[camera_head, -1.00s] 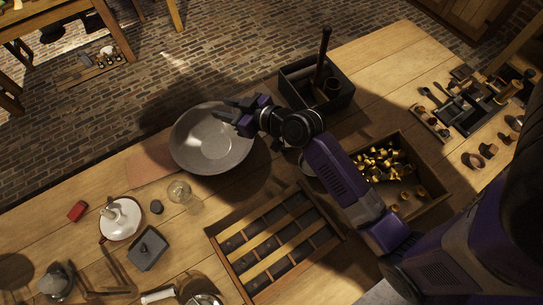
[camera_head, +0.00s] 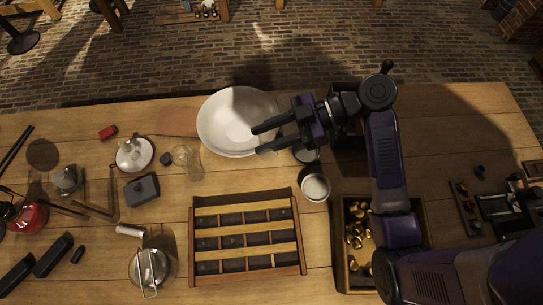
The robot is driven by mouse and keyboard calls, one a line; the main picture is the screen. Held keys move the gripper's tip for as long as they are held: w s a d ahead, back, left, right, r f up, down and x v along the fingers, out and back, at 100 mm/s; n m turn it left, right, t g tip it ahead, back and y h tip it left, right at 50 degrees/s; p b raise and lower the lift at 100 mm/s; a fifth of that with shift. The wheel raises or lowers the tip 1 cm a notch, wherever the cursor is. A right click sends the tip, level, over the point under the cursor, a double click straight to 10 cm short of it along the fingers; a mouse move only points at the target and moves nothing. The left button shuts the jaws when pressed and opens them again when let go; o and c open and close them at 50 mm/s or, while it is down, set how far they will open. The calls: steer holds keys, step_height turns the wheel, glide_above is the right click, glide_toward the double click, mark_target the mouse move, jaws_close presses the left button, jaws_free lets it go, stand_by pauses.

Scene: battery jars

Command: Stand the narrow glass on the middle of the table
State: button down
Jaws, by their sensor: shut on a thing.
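My gripper (camera_head: 259,141) is over the right part of a wide pale bowl (camera_head: 215,138), pointing left. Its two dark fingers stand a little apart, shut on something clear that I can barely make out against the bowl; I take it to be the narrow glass. Its outline and tilt cannot be told. Another clear glass vessel (camera_head: 186,160) stands on the wooden table (camera_head: 165,210), left of the bowl and apart from my gripper.
A slatted compartment tray (camera_head: 192,238) lies at the table's middle front. A white-topped cup (camera_head: 316,187) stands near its upper right corner. A box of brass pieces (camera_head: 341,245) is right of it. A lidded white pot (camera_head: 134,154), grey box (camera_head: 142,190) and large glass jar (camera_head: 152,268) crowd the left.

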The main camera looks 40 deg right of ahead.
step_height(320, 180, down, 20)
steer(key=b, duration=1.2)
steer(key=c, duration=0.9)
jaws_free()
steer(key=shift+c, duration=0.2)
steer(key=shift+d+r, duration=0.15)
steer(key=shift+d, duration=0.05)
steer(key=p+v, duration=0.5)
steer(key=v, duration=0.6)
steer(key=shift+s+d, duration=0.15)
steer(key=shift+d, duration=0.15)
